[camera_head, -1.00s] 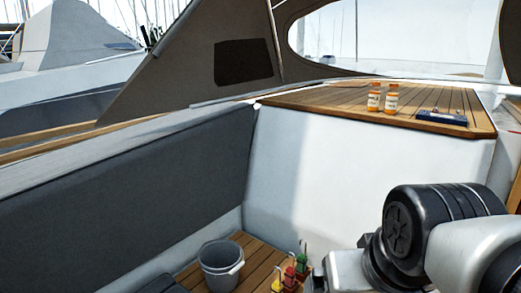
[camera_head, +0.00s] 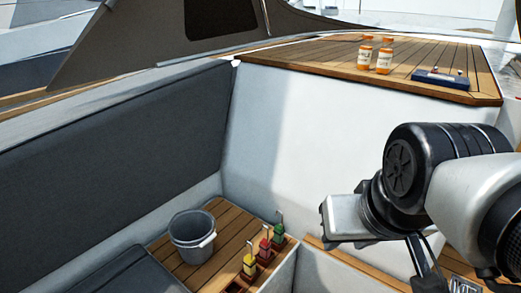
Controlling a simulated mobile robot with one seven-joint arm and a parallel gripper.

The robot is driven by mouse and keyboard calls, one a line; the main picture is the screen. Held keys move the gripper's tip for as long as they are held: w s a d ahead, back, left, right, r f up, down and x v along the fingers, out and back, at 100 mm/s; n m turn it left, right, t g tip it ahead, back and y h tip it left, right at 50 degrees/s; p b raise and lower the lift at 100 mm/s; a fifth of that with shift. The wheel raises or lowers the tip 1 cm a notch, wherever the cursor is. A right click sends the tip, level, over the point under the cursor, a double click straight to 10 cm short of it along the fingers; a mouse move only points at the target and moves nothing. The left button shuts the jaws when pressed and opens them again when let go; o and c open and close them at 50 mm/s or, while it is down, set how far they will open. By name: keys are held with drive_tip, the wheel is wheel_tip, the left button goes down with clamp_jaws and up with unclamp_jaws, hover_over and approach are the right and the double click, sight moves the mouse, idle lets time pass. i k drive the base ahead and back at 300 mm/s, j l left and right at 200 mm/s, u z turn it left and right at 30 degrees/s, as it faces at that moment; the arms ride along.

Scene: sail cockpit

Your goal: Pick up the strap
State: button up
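I cannot make out a strap anywhere in the head view. My arm (camera_head: 425,170) fills the right side, with a silver block (camera_head: 343,217) at its left end and dark parts hanging below it. I cannot pick out my gripper's fingertips, or whether it holds anything.
Two orange bottles (camera_head: 374,55) and a blue tray (camera_head: 440,79) sit on the wooden deck (camera_head: 330,67). A dark cushioned backrest (camera_head: 110,150) lines the left.

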sight(250, 262)
drive_tip(key=i+l+u, duration=0.3)
drive_tip(key=l+u, duration=0.15)
drive_tip(key=i+l+u, duration=0.2)
drive_tip(key=l, duration=0.2)
drive_tip(key=u, duration=1.5)
drive_tip(key=k+j, duration=0.05)
